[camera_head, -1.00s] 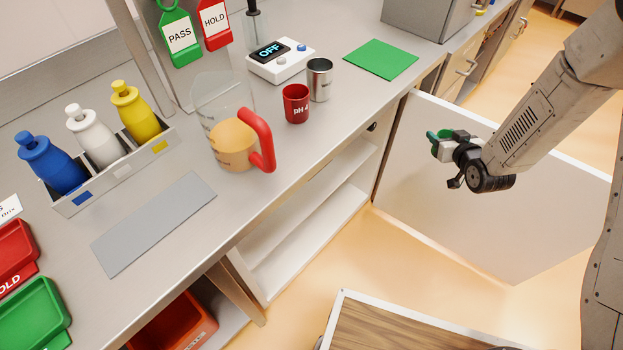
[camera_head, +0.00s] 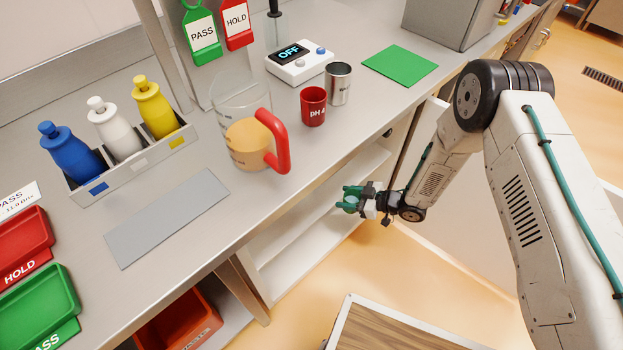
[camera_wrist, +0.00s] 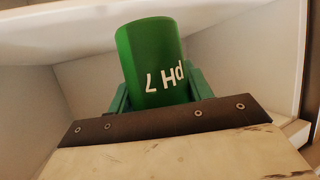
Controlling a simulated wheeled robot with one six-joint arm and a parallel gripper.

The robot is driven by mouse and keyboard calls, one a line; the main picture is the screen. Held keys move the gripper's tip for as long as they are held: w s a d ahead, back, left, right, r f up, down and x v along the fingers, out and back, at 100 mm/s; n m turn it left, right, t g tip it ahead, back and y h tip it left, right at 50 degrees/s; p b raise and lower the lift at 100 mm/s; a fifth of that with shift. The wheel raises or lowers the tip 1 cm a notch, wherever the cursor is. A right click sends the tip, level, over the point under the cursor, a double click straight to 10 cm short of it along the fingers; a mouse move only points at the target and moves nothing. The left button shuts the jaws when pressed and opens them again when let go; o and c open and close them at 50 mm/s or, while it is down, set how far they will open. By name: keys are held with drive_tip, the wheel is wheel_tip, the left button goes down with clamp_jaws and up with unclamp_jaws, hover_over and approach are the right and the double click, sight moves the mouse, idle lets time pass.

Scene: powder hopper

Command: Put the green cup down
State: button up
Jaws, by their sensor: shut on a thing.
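The green cup (camera_wrist: 153,62) is held between the fingers of my gripper (camera_wrist: 155,92) in the wrist view. It bears white lettering that reads "pH 7" upside down. In the head view my gripper (camera_head: 358,197) is shut on the cup (camera_head: 350,206), in front of the open shelf under the counter and below the counter top. The cup is small there and partly hidden by the fingers. In the wrist view pale cabinet walls surround the cup, and I see no surface touching it.
The counter (camera_head: 228,232) holds a measuring jug (camera_head: 250,145), a red cup (camera_head: 313,107), a steel cup (camera_head: 339,84), a scale (camera_head: 299,64) and a green mat (camera_head: 400,65). The white shelf (camera_head: 290,254) below looks empty. A cabinet door stands open behind my arm.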

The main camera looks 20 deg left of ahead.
drive_tip(key=w+a, duration=0.2)
drive_tip(key=a, duration=0.2)
drive_tip(key=w+a+f, duration=0.1)
drive_tip(key=w+a, duration=0.2)
drive_tip(key=a, duration=0.1)
drive_tip(key=w+a, duration=0.2)
drive_tip(key=a, duration=0.2)
drive_tip(key=shift+w+a+f, duration=0.15)
drive_tip(key=shift+w+f, duration=0.05)
drive_tip(key=shift+w, duration=0.15)
drive_tip(key=shift+w+a+f, duration=0.15)
drive_tip(key=shift+a, duration=0.1)
drive_tip(key=shift+f, duration=1.6)
drive_tip(key=shift+d+f, duration=0.1)
drive_tip(key=shift+f, duration=0.05)
drive_tip(key=o, duration=1)
drive_tip(key=shift+d+r, duration=0.25)
drive_tip(key=shift+r, duration=0.05)
drive_tip(key=v, duration=1.1)
drive_tip(key=shift+d, duration=0.25)
